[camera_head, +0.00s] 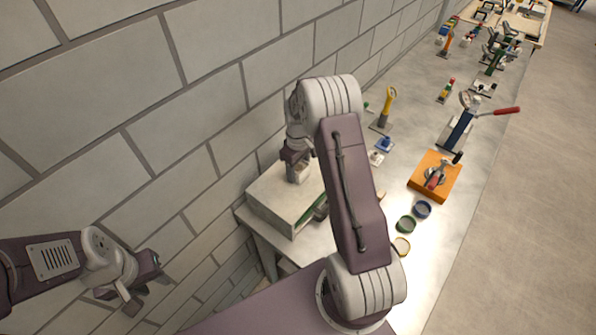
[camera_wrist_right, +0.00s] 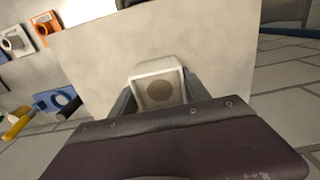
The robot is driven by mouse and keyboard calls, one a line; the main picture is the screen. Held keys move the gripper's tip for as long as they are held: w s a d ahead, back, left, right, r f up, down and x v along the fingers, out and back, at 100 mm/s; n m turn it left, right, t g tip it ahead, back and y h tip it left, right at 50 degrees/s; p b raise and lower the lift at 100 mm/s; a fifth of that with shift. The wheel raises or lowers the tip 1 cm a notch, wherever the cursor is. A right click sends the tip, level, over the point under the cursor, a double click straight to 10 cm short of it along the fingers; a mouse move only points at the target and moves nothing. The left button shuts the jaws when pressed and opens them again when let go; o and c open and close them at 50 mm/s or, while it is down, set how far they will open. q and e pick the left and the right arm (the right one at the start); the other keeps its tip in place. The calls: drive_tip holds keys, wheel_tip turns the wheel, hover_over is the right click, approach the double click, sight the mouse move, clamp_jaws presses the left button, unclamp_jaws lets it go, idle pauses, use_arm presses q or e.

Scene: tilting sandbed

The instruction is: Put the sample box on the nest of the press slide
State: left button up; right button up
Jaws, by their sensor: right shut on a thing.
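My right gripper (camera_head: 297,174) is shut on a small pale box, which I take to be the sample box (camera_wrist_right: 157,84). In the right wrist view the box sits between the two fingers and shows a round brown patch on its face. In the head view the gripper points down over a large pale block (camera_head: 272,207) by the wall; I cannot tell whether the box touches it. My left gripper (camera_head: 138,288) is open and empty at the lower left, far from the block. I cannot make out the press slide or its nest for certain; my right arm hides part of the bench.
On the bench right of my arm are an orange base with a clamp (camera_head: 420,186), a blue lever device with a red handle (camera_head: 505,112), and several small rings (camera_head: 406,224). A yellow-handled tool (camera_head: 388,103) stands farther back. The brick wall is close on the left.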

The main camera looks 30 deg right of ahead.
drive_tip(key=r+b, duration=0.1)
drive_tip(key=r, duration=0.1)
drive_tip(key=r+b, duration=0.1)
drive_tip(key=r, duration=0.1)
drive_tip(key=shift+s+d+r, duration=0.1)
drive_tip(key=shift+s+d, duration=0.05)
drive_tip(key=shift+d, duration=0.05)
drive_tip(key=s+d+r+b, duration=0.3)
drive_tip(key=s+d+r, duration=0.2)
drive_tip(key=s, duration=0.5)
drive_tip(key=shift+r, duration=0.9)
drive_tip(key=shift+r, duration=0.1)
